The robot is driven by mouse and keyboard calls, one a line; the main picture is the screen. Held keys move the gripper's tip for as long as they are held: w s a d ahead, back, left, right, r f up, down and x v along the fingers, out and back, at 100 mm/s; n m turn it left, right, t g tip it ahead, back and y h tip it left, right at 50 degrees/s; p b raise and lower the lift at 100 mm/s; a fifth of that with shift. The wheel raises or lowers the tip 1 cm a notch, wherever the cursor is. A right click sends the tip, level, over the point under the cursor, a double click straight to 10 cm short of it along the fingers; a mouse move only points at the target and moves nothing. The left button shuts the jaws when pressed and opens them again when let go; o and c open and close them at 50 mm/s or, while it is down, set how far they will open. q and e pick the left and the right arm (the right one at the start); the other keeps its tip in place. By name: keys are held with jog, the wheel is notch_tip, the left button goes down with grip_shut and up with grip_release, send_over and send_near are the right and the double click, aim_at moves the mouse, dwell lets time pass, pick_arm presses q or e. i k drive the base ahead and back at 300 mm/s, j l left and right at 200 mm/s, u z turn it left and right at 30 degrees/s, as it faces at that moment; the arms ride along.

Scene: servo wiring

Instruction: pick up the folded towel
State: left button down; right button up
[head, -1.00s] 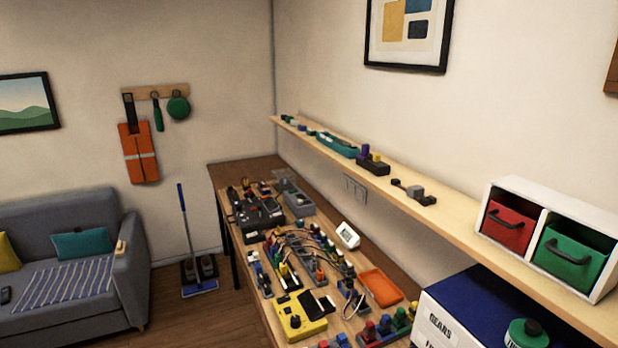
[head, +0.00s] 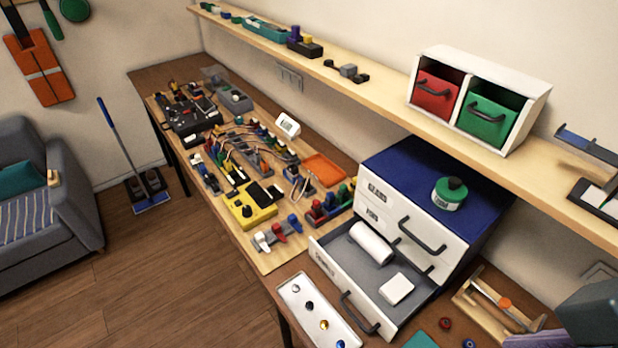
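A small white, soft-edged block (head: 396,289), which may be the folded towel, lies in the open drawer (head: 341,262) of the blue-topped cabinet. A white roll (head: 371,243) lies in the same drawer, behind and left of it. A blue-and-white striped cloth (head: 25,218) lies on the sofa seat at the left edge, partly cut off. I cannot tell for sure which of these is the towel. Neither of my grippers shows in the head view.
The cabinet (head: 415,180) carries a green-capped jar (head: 449,194). A white tray (head: 317,318) with small parts stands left of the open drawer. Wired parts and a yellow meter (head: 249,206) crowd the bench behind. A wooden shelf (head: 390,98) runs above.

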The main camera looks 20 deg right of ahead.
aim_at(395, 291)
jog(key=z, duration=1.25)
